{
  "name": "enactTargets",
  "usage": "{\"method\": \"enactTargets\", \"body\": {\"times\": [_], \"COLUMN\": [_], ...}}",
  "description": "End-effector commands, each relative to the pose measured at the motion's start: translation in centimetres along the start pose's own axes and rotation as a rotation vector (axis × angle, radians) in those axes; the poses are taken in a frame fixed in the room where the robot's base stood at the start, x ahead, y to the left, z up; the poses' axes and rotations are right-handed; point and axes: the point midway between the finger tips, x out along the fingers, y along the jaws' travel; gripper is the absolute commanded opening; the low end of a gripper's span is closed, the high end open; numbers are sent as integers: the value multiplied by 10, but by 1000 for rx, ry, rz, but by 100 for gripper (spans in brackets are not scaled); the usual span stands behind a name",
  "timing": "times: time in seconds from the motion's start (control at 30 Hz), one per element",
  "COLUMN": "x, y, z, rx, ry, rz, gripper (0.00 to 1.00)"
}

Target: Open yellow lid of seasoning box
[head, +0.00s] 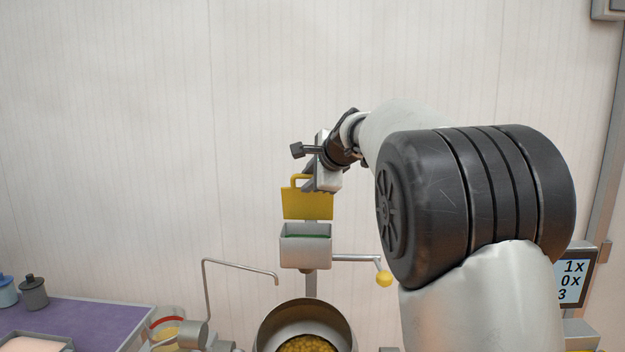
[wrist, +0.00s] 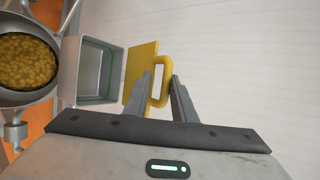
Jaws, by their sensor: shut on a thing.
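The seasoning box (head: 306,251) is a small grey metal box on a post in the middle of the head view. Its yellow lid (head: 307,205) stands up at the back edge, so the box top is open. In the wrist view the lid (wrist: 138,78) stands at the right edge of the open, empty-looking box (wrist: 92,72). My gripper (wrist: 162,88) is at the lid's yellow loop handle (wrist: 160,84), with one finger on each side, shut on it. In the head view my gripper (head: 310,184) is above the lid and partly hides the handle.
A pot of yellow pieces (head: 308,343) stands below the box. A rod with a yellow ball (head: 384,279) sticks out to the right of the box. A bent thin pipe (head: 240,265) is to the left. A purple table (head: 95,318) holds jars at lower left. A wall is behind.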

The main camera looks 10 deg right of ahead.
Motion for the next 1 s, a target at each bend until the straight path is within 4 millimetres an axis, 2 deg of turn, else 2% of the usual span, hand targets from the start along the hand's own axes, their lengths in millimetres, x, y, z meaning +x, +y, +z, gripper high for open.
{"method": "enactTargets", "body": {"times": [0.1,0.47,1.0], "x": [5,19,27], "y": [-10,-23,-28], "z": [-3,-8,-11], "rx": [17,72,104], "ry": [5,3,2], "rz": [49,181,257], "gripper": [0,0,0]}}
